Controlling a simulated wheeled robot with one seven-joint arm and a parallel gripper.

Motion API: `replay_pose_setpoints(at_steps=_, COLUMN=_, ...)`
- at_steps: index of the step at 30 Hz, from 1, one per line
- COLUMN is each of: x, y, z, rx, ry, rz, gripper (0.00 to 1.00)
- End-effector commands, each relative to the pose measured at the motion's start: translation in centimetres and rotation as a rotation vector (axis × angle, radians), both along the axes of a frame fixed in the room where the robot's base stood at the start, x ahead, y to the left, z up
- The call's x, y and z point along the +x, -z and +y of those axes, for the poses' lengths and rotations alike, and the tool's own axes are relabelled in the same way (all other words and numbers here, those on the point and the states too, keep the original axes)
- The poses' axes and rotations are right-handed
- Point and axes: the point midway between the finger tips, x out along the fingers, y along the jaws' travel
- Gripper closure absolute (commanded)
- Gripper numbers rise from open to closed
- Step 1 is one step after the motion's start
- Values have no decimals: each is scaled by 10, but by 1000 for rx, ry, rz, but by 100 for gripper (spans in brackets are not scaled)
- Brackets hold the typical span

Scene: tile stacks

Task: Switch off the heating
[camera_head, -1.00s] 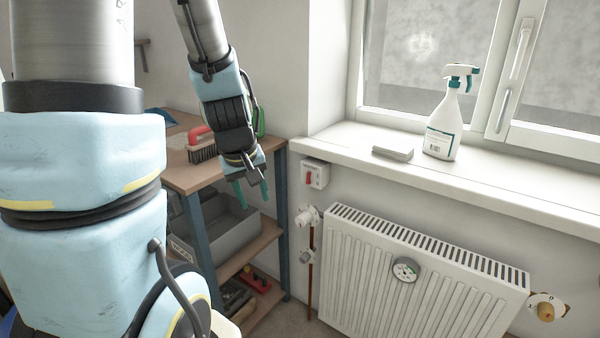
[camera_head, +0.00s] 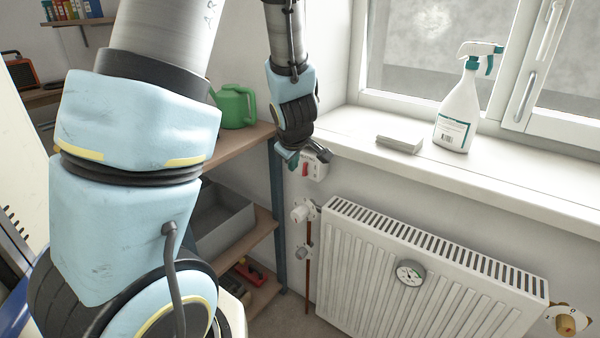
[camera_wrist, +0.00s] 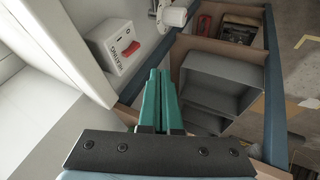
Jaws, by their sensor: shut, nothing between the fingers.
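The heating switch box (camera_wrist: 112,48) is white with a red rocker (camera_wrist: 130,50) and the printed word HEATING. It is fixed to the wall under the window sill. In the head view the switch box (camera_head: 317,172) is partly hidden behind my gripper (camera_head: 297,160). In the wrist view my gripper (camera_wrist: 159,80) has its green fingers together with nothing between them. The fingertips are to the right of the switch box in that view, apart from the red rocker. The white radiator (camera_head: 390,275) stands below, with a dial (camera_head: 410,272) on its front.
A shelf unit (camera_head: 277,210) with a grey crate (camera_head: 222,222) and a green watering can (camera_head: 236,106) stands left. A white valve (camera_head: 300,211) sits below the switch.

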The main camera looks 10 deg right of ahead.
Motion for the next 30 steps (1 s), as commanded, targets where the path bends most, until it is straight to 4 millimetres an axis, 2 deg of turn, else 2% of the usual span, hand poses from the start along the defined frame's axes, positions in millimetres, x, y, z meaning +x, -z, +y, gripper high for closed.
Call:
replay_pose_setpoints(at_steps=5, x=10, y=17, z=0, rx=1, ry=-2, rz=2, gripper=100)
replay_pose_setpoints(at_steps=18, x=58, y=86, z=-8, rx=1, ry=1, rz=3, gripper=100)
replay_pose_setpoints(at_steps=20, x=65, y=81, z=-18, rx=0, ry=4, rz=1, gripper=100)
replay_pose_setpoints(at_steps=24, x=76, y=85, z=-30, rx=1, ry=2, rz=1, gripper=100)
replay_pose_setpoints(at_steps=30, x=82, y=87, z=-36, rx=0, ry=1, rz=1, gripper=100)
